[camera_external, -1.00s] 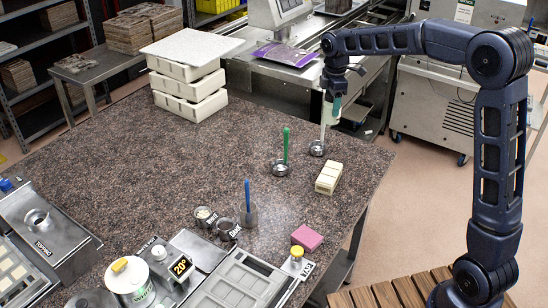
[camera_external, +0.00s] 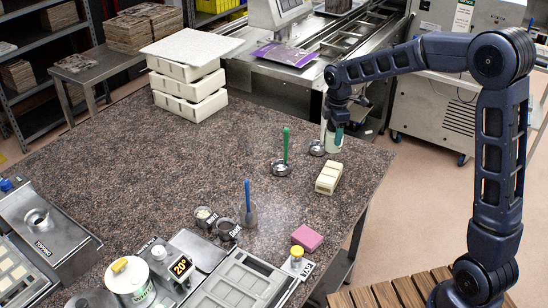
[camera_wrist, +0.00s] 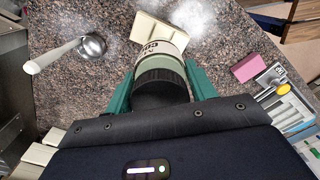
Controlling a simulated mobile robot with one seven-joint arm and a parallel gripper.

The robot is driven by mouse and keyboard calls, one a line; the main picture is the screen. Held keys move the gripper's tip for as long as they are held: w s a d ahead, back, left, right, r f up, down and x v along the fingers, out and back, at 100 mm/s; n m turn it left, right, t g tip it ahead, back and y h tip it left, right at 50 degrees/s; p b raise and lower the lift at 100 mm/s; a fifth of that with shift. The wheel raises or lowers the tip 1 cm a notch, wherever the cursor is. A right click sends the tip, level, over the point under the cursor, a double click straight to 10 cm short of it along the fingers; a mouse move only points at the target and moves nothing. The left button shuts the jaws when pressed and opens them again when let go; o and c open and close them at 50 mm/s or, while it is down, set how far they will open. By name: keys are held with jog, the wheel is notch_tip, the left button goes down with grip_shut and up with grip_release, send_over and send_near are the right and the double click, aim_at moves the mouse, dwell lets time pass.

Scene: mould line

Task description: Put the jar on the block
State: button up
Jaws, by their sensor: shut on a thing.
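My gripper (camera_external: 337,128) is shut on the jar (camera_external: 333,143), a pale cylinder with a dark lid. In the wrist view the jar (camera_wrist: 166,62) sits between the green fingers of my gripper (camera_wrist: 163,84), its label partly visible. The jar is upright beside a small steel ladle, low over the counter; I cannot tell whether it touches. A cream block (camera_external: 328,178) lies on the counter in front of the jar, apart from it. In the wrist view the cream block (camera_wrist: 150,27) is partly hidden behind the jar.
The cream-handled ladle (camera_external: 317,148) is just left of the jar. A green-handled ladle (camera_external: 281,169) stands left of the block. A pink block (camera_external: 307,237) lies nearer the front edge. The counter's right edge (camera_external: 375,180) is close. Bare counter lies left of the ladles.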

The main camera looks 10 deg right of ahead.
jog(key=shift+f, duration=4.75)
jog(key=shift+f, duration=0.15)
jog(key=o, duration=1.2)
jog(key=shift+o, duration=0.2)
notch_tip(320, 180, up, 12)
jog(key=shift+r, duration=0.2)
